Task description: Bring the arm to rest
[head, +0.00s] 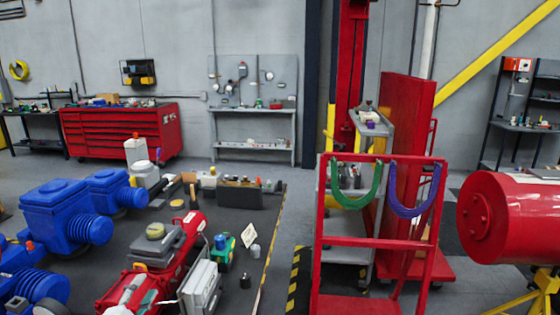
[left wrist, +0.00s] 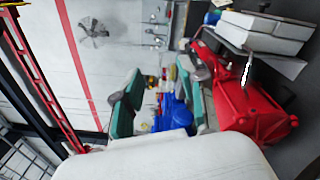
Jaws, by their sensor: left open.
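My left gripper (left wrist: 162,96) shows in the left wrist view. Its two teal-green fingers are spread apart, with no object held between them. Distant blue and yellow things show through the gap. The pale rounded housing at the bottom of that view is mine. A red actuator (left wrist: 240,95) with white boxes (left wrist: 265,35) beside it lies close to one finger; I cannot tell whether they touch. In the head view, my left gripper does not stand out clearly among the red and grey parts at the bottom. My right gripper shows in neither view.
Blue actuators (head: 65,210) stand at the left on the dark table (head: 265,215). A red machine (head: 185,232) and a green tool (head: 222,246) lie near its middle. A red cart (head: 380,243) with hanging slings and a red tank (head: 510,215) stand at the right.

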